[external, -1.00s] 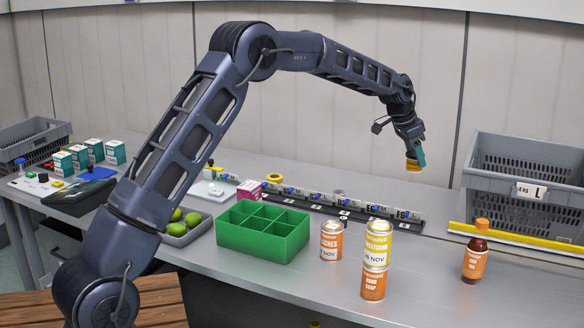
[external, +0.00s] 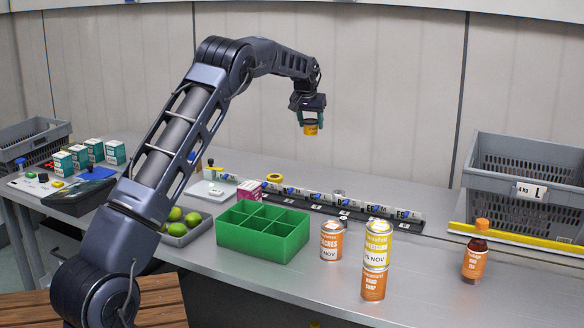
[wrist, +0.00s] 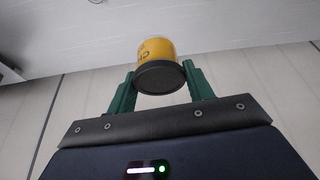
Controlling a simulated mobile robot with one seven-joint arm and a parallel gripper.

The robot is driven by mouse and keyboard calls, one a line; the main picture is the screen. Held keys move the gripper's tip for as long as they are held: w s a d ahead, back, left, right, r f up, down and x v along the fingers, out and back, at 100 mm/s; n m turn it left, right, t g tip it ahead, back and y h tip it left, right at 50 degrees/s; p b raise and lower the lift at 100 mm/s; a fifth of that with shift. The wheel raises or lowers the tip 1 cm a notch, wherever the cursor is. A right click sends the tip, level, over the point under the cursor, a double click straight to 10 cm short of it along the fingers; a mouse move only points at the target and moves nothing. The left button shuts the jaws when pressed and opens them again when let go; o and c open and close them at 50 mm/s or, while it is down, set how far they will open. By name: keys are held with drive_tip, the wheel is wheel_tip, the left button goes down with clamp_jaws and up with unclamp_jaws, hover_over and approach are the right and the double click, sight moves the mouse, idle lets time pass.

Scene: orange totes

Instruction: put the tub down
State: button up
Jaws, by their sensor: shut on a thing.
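The tub is small and yellow-orange with a dark lid or base. It is held in my gripper (external: 311,119), well above the bench in the external view, where the tub (external: 311,129) shows below the fingers. In the wrist view the tub (wrist: 157,58) sits between the two green fingers of my gripper (wrist: 160,80), with its dark round end facing the camera. The fingers are shut on its sides.
A green divided box (external: 262,248) stands on the grey bench, with cans (external: 331,241), stacked cans (external: 376,283) and a brown bottle (external: 475,258) to its right. A labelled black rack (external: 345,211) runs behind. A grey crate (external: 525,204) stands at right. Bare bench (external: 430,285) lies between stacked cans and bottle.

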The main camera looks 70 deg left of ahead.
drive_tip(key=shift+n, duration=0.5)
drive_tip(key=a+f, duration=0.1)
drive_tip(key=f, duration=0.5)
drive_tip(key=s+f, duration=0.1)
drive_tip(key=f, duration=0.6)
drive_tip(key=s+a+f, duration=0.1)
drive_tip(key=f, duration=0.5)
drive_tip(key=shift+s+a+f, duration=0.15)
drive_tip(key=shift+a+f, duration=0.2)
drive_tip(key=shift+f, duration=0.1)
drive_tip(key=o, duration=1)
drive_tip(key=v, duration=1.2)
drive_tip(key=shift+d, duration=0.1)
